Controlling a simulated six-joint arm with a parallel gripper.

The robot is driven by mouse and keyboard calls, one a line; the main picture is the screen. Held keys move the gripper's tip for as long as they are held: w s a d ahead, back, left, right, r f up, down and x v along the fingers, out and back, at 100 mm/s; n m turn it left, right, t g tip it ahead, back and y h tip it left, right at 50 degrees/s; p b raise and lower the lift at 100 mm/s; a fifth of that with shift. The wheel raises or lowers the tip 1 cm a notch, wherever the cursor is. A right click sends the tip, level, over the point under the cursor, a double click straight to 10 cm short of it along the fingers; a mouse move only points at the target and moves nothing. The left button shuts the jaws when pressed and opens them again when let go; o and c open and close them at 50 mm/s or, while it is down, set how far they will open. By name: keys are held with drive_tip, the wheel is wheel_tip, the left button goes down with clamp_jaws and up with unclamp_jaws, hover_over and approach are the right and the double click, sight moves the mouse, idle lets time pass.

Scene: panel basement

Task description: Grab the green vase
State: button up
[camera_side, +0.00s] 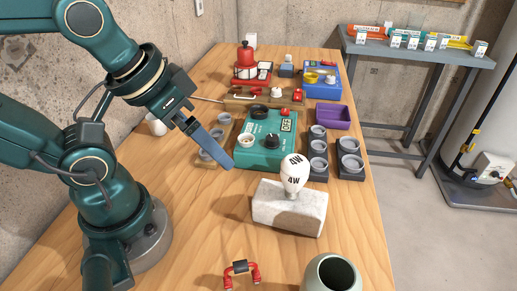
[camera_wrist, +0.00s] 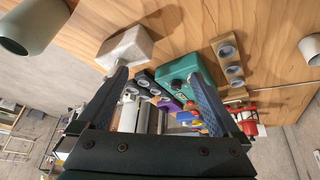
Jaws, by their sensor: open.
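The green vase (camera_side: 331,274) is a pale grey-green vessel with a dark round opening. It stands at the near edge of the table in the side view, cut off by the bottom of the frame. In the wrist view, the vase (camera_wrist: 32,22) is at the top left corner, partly out of frame and outside the fingers. My gripper (camera_side: 228,160) is tilted down above the table, left of the teal box and away from the vase. In the wrist view, my gripper (camera_wrist: 158,78) has its two fingers wide apart, with nothing held between them.
A light bulb (camera_side: 294,174) on a pale stone block (camera_side: 288,209) stands between my gripper and the vase. A red-handled magnet-like piece (camera_side: 240,270) lies left of the vase. A teal meter box (camera_side: 265,150) and dark ring holders (camera_side: 351,160) stand further back. Bare wood (camera_side: 205,215) lies front left.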

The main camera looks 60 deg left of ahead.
drive_tip(key=shift+w+r+m, duration=0.1)
drive_tip(key=shift+w+m, duration=0.1)
drive_tip(key=shift+m, duration=0.3)
drive_tip(key=w+d+r+n+g+h, duration=0.2)
drive_tip(key=d+r+n+g+h, duration=0.15)
drive_tip(key=d, duration=0.35)
drive_tip(key=w+d+r+n+g+h, duration=0.2)
drive_tip(key=d+r+n+g+h, duration=0.1)
drive_tip(key=d+r+g, duration=0.3)
drive_tip(key=n+g+h, duration=0.1)
drive_tip(key=g+h, duration=0.1)
drive_tip(key=g, duration=0.5)
hover_over(329, 287)
drive_tip(key=a, duration=0.2)
wheel_tip(329, 287, down, 18)
drive_tip(key=shift+t, duration=0.25)
drive_tip(key=shift+d+x, duration=0.2)
drive_tip(key=shift+x, duration=2)
